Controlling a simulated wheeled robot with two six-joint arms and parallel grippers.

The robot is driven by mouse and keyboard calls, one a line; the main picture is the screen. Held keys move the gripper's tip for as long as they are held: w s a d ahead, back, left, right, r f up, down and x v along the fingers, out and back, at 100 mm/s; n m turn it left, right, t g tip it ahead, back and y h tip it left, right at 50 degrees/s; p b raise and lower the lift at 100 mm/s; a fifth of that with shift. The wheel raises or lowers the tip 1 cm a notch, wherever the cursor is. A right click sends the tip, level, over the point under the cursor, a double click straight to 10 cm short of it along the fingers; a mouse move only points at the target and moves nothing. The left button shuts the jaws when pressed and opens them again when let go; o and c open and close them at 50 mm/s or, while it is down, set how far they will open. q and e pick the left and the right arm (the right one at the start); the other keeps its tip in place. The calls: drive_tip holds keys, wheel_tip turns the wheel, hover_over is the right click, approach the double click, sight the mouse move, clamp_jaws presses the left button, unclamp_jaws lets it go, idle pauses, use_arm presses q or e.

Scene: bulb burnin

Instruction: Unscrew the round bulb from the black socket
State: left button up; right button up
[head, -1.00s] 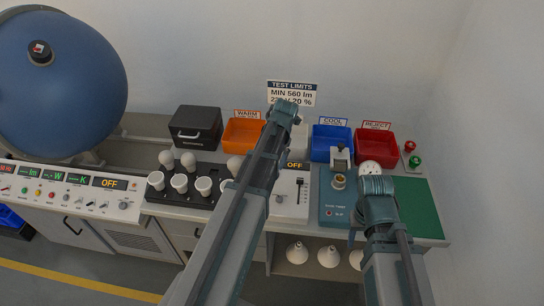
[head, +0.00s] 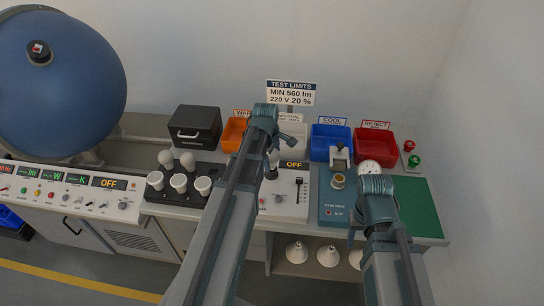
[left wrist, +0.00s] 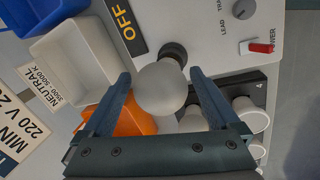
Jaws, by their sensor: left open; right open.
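The round frosted bulb (left wrist: 160,90) sits in the black socket (left wrist: 174,53) on the light grey panel in the left wrist view. My left gripper (left wrist: 160,76) is open, with one finger on each side of the bulb. A gap shows between the bulb and each finger. In the head view my left gripper (head: 276,137) is over the panel beside the OFF display, and its arm hides part of the bench. My right gripper (head: 376,188) hangs over the bench's right part, near the blue device; its fingers are not clear.
A black rack (head: 150,196) with several bulbs stands left of the panel (head: 298,207). Orange (head: 232,134), white (head: 294,137), blue (head: 330,142) and red (head: 374,146) bins line the back. A blue device (head: 332,207) and green mat (head: 419,204) lie right.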

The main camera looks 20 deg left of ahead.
use_arm(q)
drive_tip(key=m+h, duration=0.1)
drive_tip(key=m, duration=0.4)
drive_tip(key=shift+d+m+g+h, duration=0.1)
drive_tip(key=shift+m+g+h, duration=0.2)
drive_tip(key=shift+m, duration=1.2)
drive_tip(key=c, duration=1.2)
drive_tip(key=n+y, duration=0.1)
drive_tip(key=n, duration=0.4)
drive_tip(key=shift+c, duration=0.2)
drive_tip(key=n+y, duration=0.1)
drive_tip(key=n, duration=0.5)
drive_tip(key=shift+w, duration=0.1)
drive_tip(key=n+y, duration=0.1)
drive_tip(key=n, duration=0.5)
drive_tip(key=shift+w, duration=0.1)
drive_tip(key=n+g+y, duration=0.1)
drive_tip(key=n, duration=0.5)
drive_tip(key=shift+a, duration=0.2)
